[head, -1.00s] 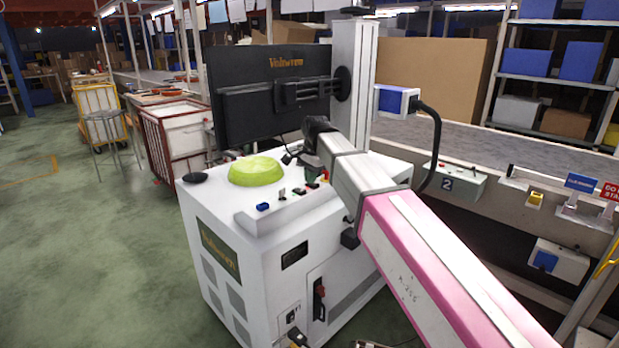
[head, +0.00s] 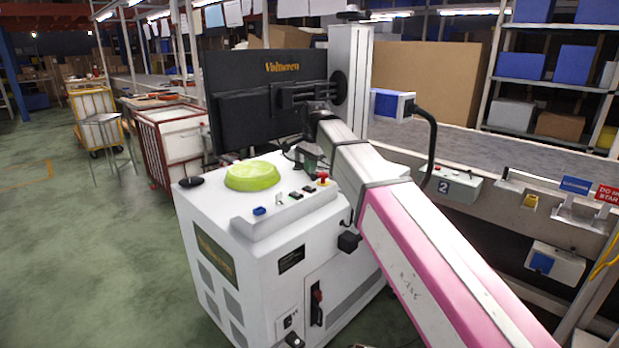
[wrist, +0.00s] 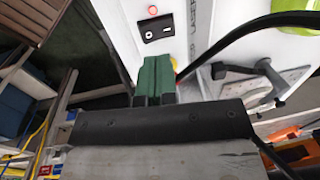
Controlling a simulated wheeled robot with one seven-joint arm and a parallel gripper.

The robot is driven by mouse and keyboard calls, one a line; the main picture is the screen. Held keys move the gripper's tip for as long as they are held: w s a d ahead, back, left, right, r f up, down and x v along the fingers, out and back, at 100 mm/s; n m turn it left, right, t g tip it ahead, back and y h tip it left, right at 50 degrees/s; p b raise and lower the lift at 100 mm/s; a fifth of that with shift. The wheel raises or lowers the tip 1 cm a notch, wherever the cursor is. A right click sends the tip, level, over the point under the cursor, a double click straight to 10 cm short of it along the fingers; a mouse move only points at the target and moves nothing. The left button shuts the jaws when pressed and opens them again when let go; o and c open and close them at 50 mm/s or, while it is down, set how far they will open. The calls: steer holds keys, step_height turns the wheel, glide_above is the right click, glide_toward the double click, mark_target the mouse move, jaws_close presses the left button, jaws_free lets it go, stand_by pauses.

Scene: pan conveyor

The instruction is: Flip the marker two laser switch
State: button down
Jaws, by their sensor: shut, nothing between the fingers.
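The white marker machine (head: 225,275) stands in the middle of the head view, with several small controls on its sloped console (head: 285,215). My gripper (head: 309,156) is above the back of the console, in front of the monitor. In the wrist view its green fingers (wrist: 155,80) are together and empty. Just beyond their tips is a black rocker switch (wrist: 157,28) marked O and I on a white panel, with a red round light or button (wrist: 152,10) above it. The fingertips appear apart from the switch. A grey box marked 2 (head: 447,186) sits at the conveyor edge.
A black monitor (head: 240,105) and a white column (head: 350,85) rise behind the console. A lime-green dish (head: 252,175) sits on the machine top. A black cable (head: 434,150) loops beside the column. Open green floor (head: 80,240) lies to the left.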

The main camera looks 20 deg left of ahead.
steer(key=shift+s+d+r, duration=0.1)
steer(key=shift+d+r, duration=0.05)
steer(key=shift+r, duration=1.2)
steer(key=shift+s+d+r, duration=0.1)
steer(key=shift+d+r, duration=0.05)
steer(key=shift+r, duration=1.15)
steer(key=w+d+f+n, duration=0.2)
steer(key=w+d+f, duration=0.1)
steer(key=d+f, duration=2.15)
steer(key=s+d+f+n, duration=0.1)
steer(key=s+d+f, duration=0.2)
steer(key=d+f, duration=0.2)
steer(key=s+d+f+n, duration=0.1)
steer(key=s+d+f, duration=0.3)
steer(key=d, duration=0.5)
steer(key=s+d+f+n+h, duration=0.1)
steer(key=s+d+f, duration=0.3)
steer(key=d+f, duration=0.3)
steer(key=shift+s+d+f+g, duration=0.2)
steer(key=shift+s+d+g, duration=0.05)
steer(key=shift+d+g, duration=0.1)
